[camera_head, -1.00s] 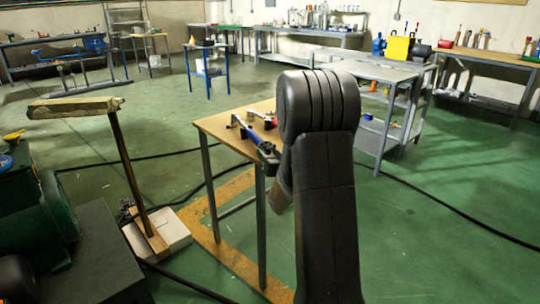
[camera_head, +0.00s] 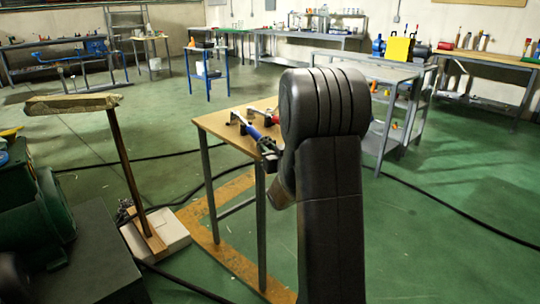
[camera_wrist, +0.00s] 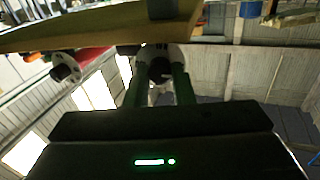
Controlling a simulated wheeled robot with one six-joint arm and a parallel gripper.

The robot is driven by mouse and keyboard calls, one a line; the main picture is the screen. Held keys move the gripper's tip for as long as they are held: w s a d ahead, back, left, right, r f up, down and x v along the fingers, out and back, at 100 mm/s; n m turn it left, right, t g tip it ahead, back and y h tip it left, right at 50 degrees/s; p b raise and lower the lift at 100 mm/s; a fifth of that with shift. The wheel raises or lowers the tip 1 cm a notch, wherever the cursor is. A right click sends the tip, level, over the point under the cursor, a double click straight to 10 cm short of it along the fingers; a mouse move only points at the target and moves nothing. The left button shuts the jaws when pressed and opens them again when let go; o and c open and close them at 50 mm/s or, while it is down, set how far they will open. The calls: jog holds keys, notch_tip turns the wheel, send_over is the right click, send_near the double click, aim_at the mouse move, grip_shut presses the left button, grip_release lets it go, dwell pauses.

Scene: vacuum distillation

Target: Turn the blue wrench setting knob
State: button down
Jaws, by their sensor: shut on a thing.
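The blue wrench (camera_head: 251,131) lies on the small wooden table, its handle end toward my arm. My gripper (camera_head: 268,150) is at that handle end, by the table's near edge, and is partly hidden behind my arm. In the wrist view my gripper (camera_wrist: 159,85) has its two fingers on either side of a round setting knob (camera_wrist: 160,62), shut on it. The knob's grip contact is dark and hard to see in detail. A second round knob (camera_wrist: 65,70), with red behind it, is to the left in the wrist view, apart from my fingers.
A red-handled tool (camera_head: 270,121) lies beside the blue wrench on the wooden table (camera_head: 222,122). The table edge is close to my gripper. A grey workbench (camera_head: 375,68) stands behind to the right. A broom-like post (camera_head: 125,160) stands left on a white block.

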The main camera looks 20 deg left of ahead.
jog(key=c, duration=1.2)
grip_release()
jog(key=shift+c, duration=0.2)
jog(key=p+v, duration=0.1)
jog(key=v, duration=1.2)
jog(key=shift+s+d, duration=0.25)
jog(key=shift+d, duration=0.05)
jog(key=b+x, duration=0.1)
jog(key=x, duration=1.2)
jog(key=shift+w+a, duration=0.25)
jog(key=shift+a, duration=0.05)
jog(key=shift+p, duration=0.35)
